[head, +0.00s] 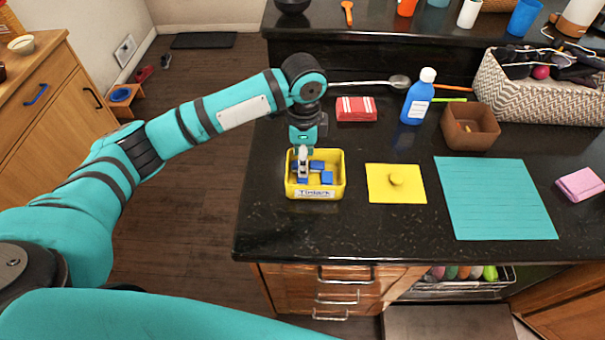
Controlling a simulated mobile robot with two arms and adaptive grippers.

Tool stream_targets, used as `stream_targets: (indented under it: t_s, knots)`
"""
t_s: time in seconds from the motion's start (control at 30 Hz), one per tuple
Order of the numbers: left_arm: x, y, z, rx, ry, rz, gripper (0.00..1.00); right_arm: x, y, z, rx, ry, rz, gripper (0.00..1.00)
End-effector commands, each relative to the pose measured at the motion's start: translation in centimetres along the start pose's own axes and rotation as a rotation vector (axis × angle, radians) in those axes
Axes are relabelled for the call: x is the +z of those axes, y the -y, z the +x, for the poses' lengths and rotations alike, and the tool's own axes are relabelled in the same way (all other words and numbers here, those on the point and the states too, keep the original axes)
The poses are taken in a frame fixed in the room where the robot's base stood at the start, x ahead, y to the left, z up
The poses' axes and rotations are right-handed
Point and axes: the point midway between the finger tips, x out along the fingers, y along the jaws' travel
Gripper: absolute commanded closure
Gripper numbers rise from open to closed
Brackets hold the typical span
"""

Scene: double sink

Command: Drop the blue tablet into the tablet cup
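A yellow box (343,185) with a white label stands near the counter's left edge, with several blue tablets (326,178) inside. My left gripper (302,172) points down into this box, its fingers among the blue tablets. The fingers are small and seen from above, so I cannot tell whether they are apart or closed on a tablet. A brown square open container (470,138), possibly the tablet cup, stands at the right with something small and yellow inside. My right gripper is not in view.
A yellow lid-like square with a knob (410,192) and a teal sheet (495,200) lie right of the box. A blue bottle (417,102) stands upright by the brown container. A red striped packet (356,109), long spoon (370,84) and woven basket (545,95) are behind.

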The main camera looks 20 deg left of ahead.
Motion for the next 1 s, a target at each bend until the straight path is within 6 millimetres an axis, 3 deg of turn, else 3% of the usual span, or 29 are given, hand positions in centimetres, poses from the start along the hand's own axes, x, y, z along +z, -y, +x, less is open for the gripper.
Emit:
stream_targets:
  t_s: [0.1, 0.23, 0.5, 0.77, 1.0]
  knots:
    - [0.0, -0.1, 0.7, 0.001, 0.000, 0.001, 0.52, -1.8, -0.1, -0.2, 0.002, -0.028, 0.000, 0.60]
    - [0.1, -0.1, 1.7, 0.003, 0.002, -0.001, 0.52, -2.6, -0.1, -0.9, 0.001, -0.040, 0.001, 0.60]
    - [0.3, -0.1, 5.5, 0.001, 0.002, 0.000, 0.52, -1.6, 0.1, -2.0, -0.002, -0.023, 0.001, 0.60]
    - [0.3, 0.0, 6.0, -0.001, 0.000, 0.001, 0.52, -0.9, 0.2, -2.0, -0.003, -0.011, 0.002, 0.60]
    - [0.3, 0.0, 6.0, -0.001, 0.000, 0.001, 0.80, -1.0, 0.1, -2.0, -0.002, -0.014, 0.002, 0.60]
